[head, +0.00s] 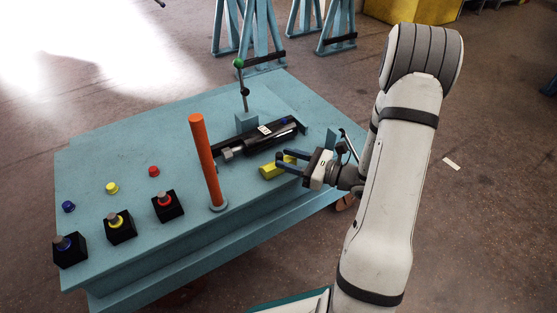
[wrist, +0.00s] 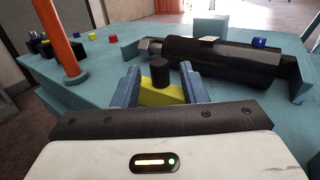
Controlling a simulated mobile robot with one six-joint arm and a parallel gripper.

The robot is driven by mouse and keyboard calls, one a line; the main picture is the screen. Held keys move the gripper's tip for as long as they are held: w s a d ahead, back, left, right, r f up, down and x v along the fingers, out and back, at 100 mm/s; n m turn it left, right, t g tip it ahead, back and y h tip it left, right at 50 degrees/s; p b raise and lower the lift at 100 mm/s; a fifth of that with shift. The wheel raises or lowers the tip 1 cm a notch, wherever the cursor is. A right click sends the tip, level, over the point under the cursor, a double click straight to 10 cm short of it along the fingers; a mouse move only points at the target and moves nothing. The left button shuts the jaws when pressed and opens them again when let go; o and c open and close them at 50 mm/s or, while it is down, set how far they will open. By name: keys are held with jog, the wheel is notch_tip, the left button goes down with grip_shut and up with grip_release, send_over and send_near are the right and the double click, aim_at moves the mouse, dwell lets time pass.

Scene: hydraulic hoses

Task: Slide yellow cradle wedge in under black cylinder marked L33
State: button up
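The yellow cradle wedge (head: 270,170) lies on the blue-green bench, on the near side of the black cylinder (head: 267,139). In the wrist view the wedge (wrist: 160,97) has a black upright knob (wrist: 160,72) on top. My gripper (head: 281,161) is open, its blue fingers on either side of the knob with a visible gap on each side. The cylinder lies behind the wedge in the wrist view (wrist: 215,55), apart from it. Its pale label shows, but its lettering is too small to read. The cylinder's underside is hidden.
An orange post (head: 205,160) stands left of the wedge. A thin stand with a green joint (head: 239,63) rises behind the cylinder. Black blocks with coloured rings (head: 119,226) and small coloured caps (head: 112,188) sit at the bench's left.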

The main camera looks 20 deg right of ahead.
aim_at(280, 154)
jog(key=shift+b+x, duration=0.35)
jog(key=shift+x, duration=1.2)
grip_shut()
